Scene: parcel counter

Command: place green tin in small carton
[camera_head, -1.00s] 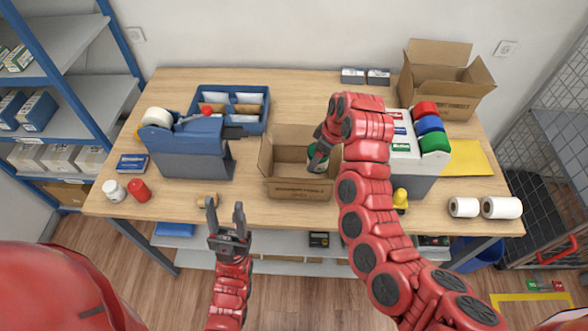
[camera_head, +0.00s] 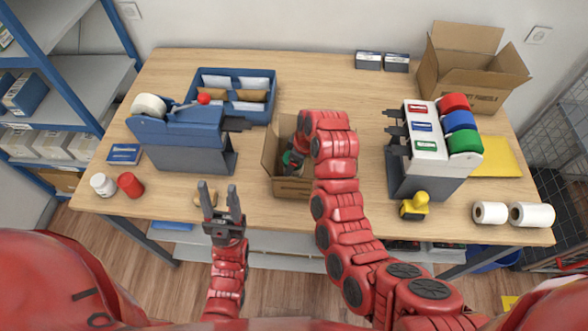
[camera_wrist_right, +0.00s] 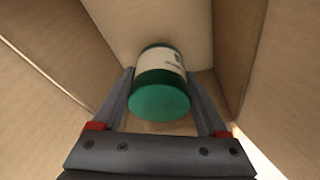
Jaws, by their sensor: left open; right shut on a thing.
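The small carton (camera_head: 294,187) stands open on the table in the head view, partly hidden by my right arm. My right gripper (camera_wrist_right: 162,92) is shut on the green tin (camera_wrist_right: 160,103), with a finger on each side of it. In the wrist view the tin has a green end and a pale label, and brown carton walls surround it. My left gripper (camera_head: 220,199) is open and empty at the table's front edge.
A blue tape dispenser (camera_head: 180,140) and a blue divided tray (camera_head: 234,92) stand left of the carton. A rack with coloured rolls (camera_head: 440,150) and a yellow stamp (camera_head: 414,207) stand right. A larger open carton (camera_head: 468,72) is at the back right.

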